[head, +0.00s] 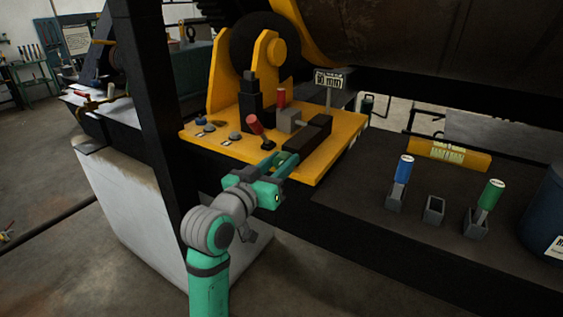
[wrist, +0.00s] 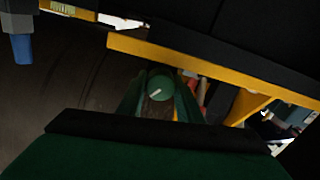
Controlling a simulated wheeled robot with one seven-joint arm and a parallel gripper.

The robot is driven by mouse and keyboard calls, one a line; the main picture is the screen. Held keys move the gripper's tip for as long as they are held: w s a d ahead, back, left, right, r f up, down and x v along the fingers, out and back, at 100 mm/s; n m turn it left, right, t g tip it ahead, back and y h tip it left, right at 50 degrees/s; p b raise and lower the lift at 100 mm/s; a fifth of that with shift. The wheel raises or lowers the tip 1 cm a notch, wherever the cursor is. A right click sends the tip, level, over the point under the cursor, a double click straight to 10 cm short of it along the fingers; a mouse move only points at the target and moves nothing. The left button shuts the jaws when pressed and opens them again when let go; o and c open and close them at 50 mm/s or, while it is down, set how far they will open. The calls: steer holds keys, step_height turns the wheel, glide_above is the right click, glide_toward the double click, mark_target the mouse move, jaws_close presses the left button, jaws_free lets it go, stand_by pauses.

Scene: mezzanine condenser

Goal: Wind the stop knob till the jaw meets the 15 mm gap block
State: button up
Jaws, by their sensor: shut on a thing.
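My gripper (head: 277,166) reaches in at the front edge of the yellow plate (head: 320,172). It is shut on the stop knob, a round green knob (wrist: 160,86) with a white line on its face, seen between the fingers in the wrist view. In the head view the fingers mostly hide the knob. Behind it a dark slide block (head: 308,136) lies on the plate. A grey block (head: 288,119) with a red handle (head: 281,97) stands beside the slide block. I cannot tell which part is the jaw, or whether it touches the grey block.
A red-knobbed lever (head: 254,124) leans close behind my gripper. A small sign (head: 328,80) stands at the back. Blue-handled (head: 403,168) and green-handled (head: 490,195) blocks sit in holders on the dark deck, with an empty holder (head: 433,210) between them. A dark post (head: 150,100) stands left.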

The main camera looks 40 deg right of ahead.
steer(key=m, duration=0.4)
steer(key=shift+a+m, duration=0.1)
steer(key=shift+m, duration=2)
steer(key=shift+r, duration=0.1)
steer(key=o, duration=1)
steer(key=shift+s+d+f, duration=0.1)
steer(key=shift+d+f, duration=0.1)
